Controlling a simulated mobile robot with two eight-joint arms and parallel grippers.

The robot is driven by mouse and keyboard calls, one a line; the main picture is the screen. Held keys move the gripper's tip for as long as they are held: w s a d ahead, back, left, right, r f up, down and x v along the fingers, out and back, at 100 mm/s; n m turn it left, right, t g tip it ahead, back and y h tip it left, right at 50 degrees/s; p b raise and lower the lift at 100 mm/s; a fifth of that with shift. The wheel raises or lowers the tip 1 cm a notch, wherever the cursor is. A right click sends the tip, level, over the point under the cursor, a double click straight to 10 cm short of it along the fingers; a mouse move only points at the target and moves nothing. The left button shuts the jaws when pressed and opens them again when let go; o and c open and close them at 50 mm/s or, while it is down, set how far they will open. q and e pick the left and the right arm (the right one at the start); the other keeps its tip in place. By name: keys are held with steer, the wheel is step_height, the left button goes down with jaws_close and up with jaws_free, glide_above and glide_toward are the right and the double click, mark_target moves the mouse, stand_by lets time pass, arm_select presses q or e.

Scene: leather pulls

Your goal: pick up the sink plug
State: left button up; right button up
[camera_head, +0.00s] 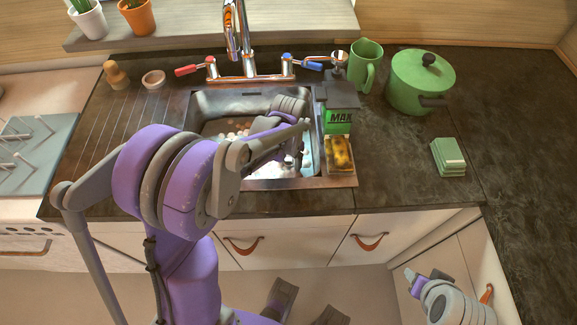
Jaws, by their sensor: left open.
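My left arm reaches in over the sink (203,107), and its gripper (298,160) is low over the right part of the basin, open. The arm hides much of the basin and the fingertips show poorly. White foam or bubbles (228,128) lie in the basin. I cannot make out a sink plug for certain; it may be hidden behind my arm or in the foam. Part of my right arm, with what seems to be its gripper (412,280), is at the lower right, away from the counter; its jaws cannot be read.
The tap (238,35) rises behind the basin. The far right counter is clear.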

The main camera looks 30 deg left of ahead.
arm_select(q)
jaws_close()
stand_by(0.3)
step_height(320, 180, up, 10)
steer(key=shift+r+p, duration=0.1)
steer(key=shift+p, duration=0.6)
step_height(320, 180, up, 15)
steer(key=p, duration=0.8)
glide_above(289, 160)
arm_select(e)
steer(key=w+r+t, duration=0.1)
steer(key=w+r, duration=0.3)
steer(key=r, duration=0.8)
arm_select(q)
steer(key=shift+s, duration=0.1)
